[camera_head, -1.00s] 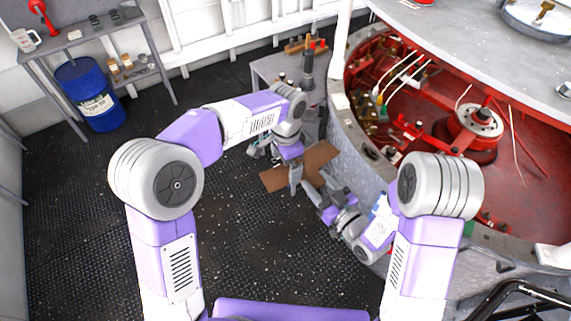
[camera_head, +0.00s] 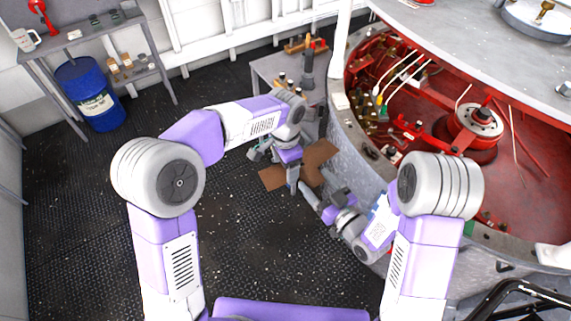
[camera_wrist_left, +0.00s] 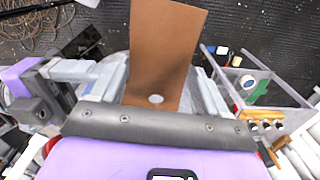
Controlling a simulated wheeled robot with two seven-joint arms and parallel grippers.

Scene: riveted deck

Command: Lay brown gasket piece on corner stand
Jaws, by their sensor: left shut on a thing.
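The brown gasket piece (camera_head: 318,155) is a flat brown sheet. My left gripper (camera_head: 292,178) is shut on it and holds it above the dark floor, beside the grey curved wall. In the left wrist view the gasket (camera_wrist_left: 165,45) stands out between the fingers, with a pale round hole near its gripped end. The arm hides part of it in the head view. My right gripper (camera_head: 319,188) is just right of and below the gasket, its fingers apart and seemingly empty. The grey corner stand (camera_head: 262,72) is beyond the gasket, against the back wall.
Tools and small items, including a dark upright one (camera_head: 307,62), stand on the corner stand. The large round housing (camera_head: 345,150) with a red interior rises close on the right. A blue drum (camera_head: 90,95) is under the left shelf. Floor at left is clear.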

